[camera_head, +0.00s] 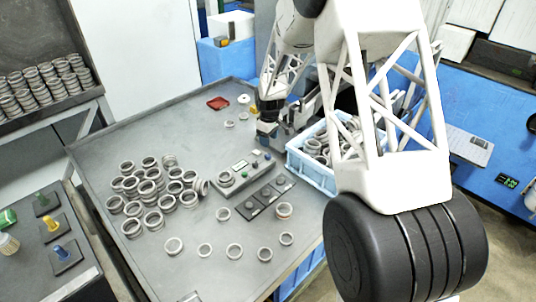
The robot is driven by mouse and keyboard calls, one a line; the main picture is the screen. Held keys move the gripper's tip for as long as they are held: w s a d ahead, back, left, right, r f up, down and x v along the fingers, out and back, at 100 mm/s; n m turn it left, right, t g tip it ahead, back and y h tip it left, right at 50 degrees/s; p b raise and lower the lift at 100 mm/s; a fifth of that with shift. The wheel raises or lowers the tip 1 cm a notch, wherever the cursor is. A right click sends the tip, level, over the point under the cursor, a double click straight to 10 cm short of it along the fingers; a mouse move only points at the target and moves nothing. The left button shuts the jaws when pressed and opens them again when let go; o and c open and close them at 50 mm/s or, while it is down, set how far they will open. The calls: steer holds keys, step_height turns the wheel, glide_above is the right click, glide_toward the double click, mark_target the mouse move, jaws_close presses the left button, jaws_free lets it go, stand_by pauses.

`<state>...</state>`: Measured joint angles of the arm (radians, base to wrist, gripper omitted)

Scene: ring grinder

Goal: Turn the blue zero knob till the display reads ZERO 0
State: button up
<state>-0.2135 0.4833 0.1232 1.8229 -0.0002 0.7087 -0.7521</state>
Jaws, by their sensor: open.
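A small grey control box (227,181) lies on the grey table, with a small display (240,165) on top. The display is too small to read. Small knobs or buttons sit along the box, and a blue one (268,156), likely the zero knob, is near its right end. My gripper (266,132) is dark and points down above and behind the box, close to the blue knob in the picture. It is open and appears apart from the knob. Its fingertips are small, and whether anything sits between them is hard to see.
Many metal rings (150,187) crowd the table's left half, with several loose ones in front. A light-blue crate (310,172) of rings stands right. A red tray (218,103) lies behind. My arm covers the right side.

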mark_target(268, 154)
steer(key=shift+w+a+f, duration=0.25)
steer(key=shift+f, duration=0.3)
steer(key=shift+f, duration=0.15)
steer(key=shift+f, duration=3.75)
steer(key=shift+c, duration=0.2)
steer(key=c, duration=0.9)
